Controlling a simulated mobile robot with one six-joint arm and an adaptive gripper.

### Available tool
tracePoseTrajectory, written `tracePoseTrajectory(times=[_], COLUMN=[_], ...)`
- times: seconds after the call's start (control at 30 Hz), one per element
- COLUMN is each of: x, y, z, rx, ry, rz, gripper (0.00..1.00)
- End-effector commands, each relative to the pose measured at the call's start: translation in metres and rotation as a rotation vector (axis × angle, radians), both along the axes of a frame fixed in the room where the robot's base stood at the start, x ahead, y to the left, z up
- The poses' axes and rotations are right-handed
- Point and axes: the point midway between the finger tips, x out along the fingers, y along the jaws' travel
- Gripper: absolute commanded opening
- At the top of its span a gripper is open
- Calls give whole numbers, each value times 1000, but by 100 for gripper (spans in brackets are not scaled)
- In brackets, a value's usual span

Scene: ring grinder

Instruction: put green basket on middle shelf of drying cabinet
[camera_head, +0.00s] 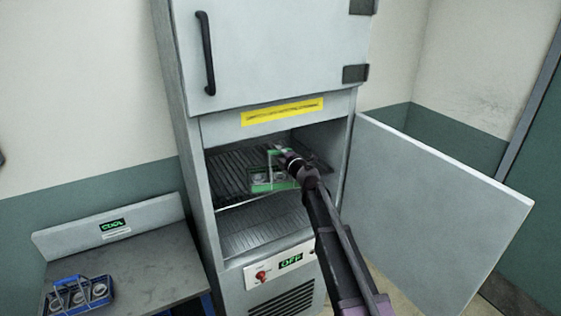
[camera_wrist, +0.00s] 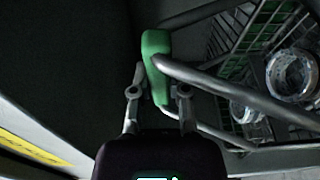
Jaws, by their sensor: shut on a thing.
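The drying cabinet (camera_head: 205,225) stands in the middle of the head view, its lower door (camera_head: 435,190) swung open to the right. Inside are a ribbed upper rack (camera_head: 228,172) and a ribbed lower shelf (camera_head: 265,230). The green basket (camera_head: 262,186) is inside the opening at the level of the upper rack; I cannot tell whether it touches the rack. My gripper (camera_wrist: 158,92) is shut on the green grip of the basket's handle. The basket (camera_wrist: 262,40) also shows in the wrist view, with metal rings in it. My arm hides part of the opening.
The closed upper door (camera_head: 280,50) is above a yellow label strip (camera_head: 283,111). A red knob (camera_head: 261,276) and an "OFF" display are below the opening. A blue basket with rings (camera_head: 78,296) sits on the "COOL" bench (camera_head: 150,264) at left.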

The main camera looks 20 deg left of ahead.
Motion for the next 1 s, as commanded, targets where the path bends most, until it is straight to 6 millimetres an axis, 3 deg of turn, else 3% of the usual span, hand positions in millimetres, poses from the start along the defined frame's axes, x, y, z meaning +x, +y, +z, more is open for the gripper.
tracePoseTrajectory(times=[0.57,1.0], x=[0,0], y=[-2,-2], z=[-33,-34], rx=[1,1], ry=[1,1], rz=[-3,-3], gripper=[0,0])
